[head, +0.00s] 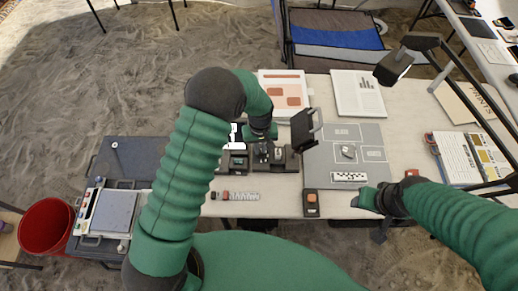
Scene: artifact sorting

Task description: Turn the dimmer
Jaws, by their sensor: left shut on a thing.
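My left gripper (263,148) points down over a dark device (291,160) on the table and is shut on a small part there. The fingers hide most of that part, and I cannot tell for certain that it is the dimmer. A small black box with an orange top (311,203) sits at the table's front edge, apart from both grippers. My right gripper (366,201) is at the front edge, right of that box; its jaws are too small and dark to read.
A grey mat (316,162) holds a small stone (348,151) and a checkered scale bar (348,177). A black screen (303,130) stands beside the device. A lamp (394,66) overhangs the right side. Printed sheets (357,93) lie behind. A red bucket (46,228) stands far left.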

